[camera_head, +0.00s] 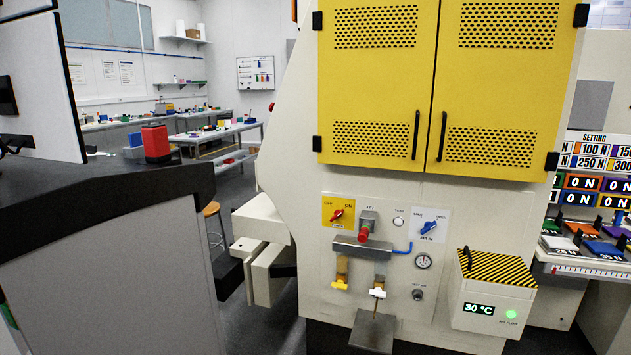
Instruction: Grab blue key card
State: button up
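I cannot make out a blue key card in the head view. The blue things that I see are a blue rotary knob (428,227) on the machine's front panel, a short blue lever or pipe (402,248) below it, and a blue block (611,249) on the right-hand shelf. My gripper is not in view.
A large pale machine (300,130) with yellow perforated doors (385,80) fills the middle. A striped box (492,310) reading 30 °C juts out at its lower right. A dark-topped counter (90,195) with a red container (155,143) stands left. Floor shows between them.

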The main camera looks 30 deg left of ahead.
aim_at(135, 140)
jog(key=u, duration=0.15)
jog(key=i, duration=1.55)
jog(key=u, duration=0.85)
jog(key=i, duration=0.8)
jog(key=u, duration=1.75)
jog(key=i, duration=0.9)
jog(key=u, duration=0.7)
